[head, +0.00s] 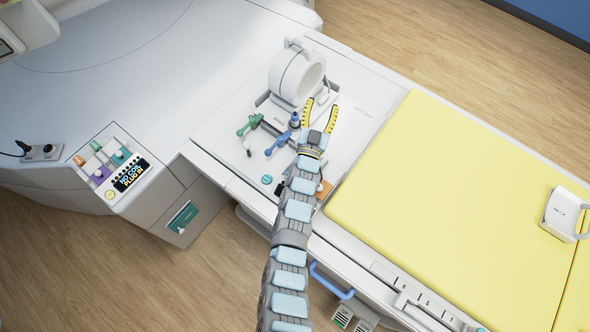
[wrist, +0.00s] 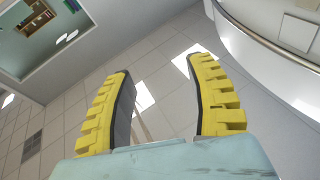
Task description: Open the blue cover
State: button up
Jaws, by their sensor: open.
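A blue handle-shaped piece (head: 278,143) lies on the white table panel, just left of my gripper (head: 321,104). A small dark-blue capped piece (head: 295,119) stands a little above it, close to the left finger. I cannot tell which of these is the blue cover. My gripper has yellow fingers spread apart with nothing between them. It is near the white ring-shaped coil (head: 298,77), to its lower right. In the wrist view my gripper (wrist: 160,65) is also open and empty, with no blue piece in sight.
A green handle (head: 249,125) sits left of the blue one. A yellow mat (head: 430,200) covers the table to the right. A blue rail handle (head: 331,280) is on the table's near side. The wrist view shows ceiling tiles (wrist: 75,120) and lights.

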jog(key=w+a+f+n+g+y+b, duration=0.1)
jog(key=w+a+f+n+g+y, duration=0.3)
jog(key=w, duration=0.3)
jog(key=w+a+f+n+g+y+b, duration=0.1)
jog(key=w+a+f+n+g+y, duration=0.1)
jog(key=w+a+g+y, duration=0.35)
jog(key=s+d+n+g+h+b, duration=0.15)
jog(key=s+n+g, duration=0.35)
jog(key=s, duration=0.5)
jog(key=s+d+n+g+h, duration=0.1)
jog(key=s+d+n+g, duration=0.15)
jog(key=s+g, duration=0.55)
jog(key=shift+m+t, duration=0.25)
jog(key=shift+t, duration=0.1)
jog(key=s+f, duration=0.1)
jog(key=f, duration=0.4)
jog(key=s+a+f+p, duration=0.1)
jog(key=f, duration=0.5)
jog(key=s+a+f, duration=0.1)
jog(key=f, duration=0.4)
jog(key=shift+s+f+p, duration=0.25)
jog(key=shift+p, duration=0.15)
grip_shut()
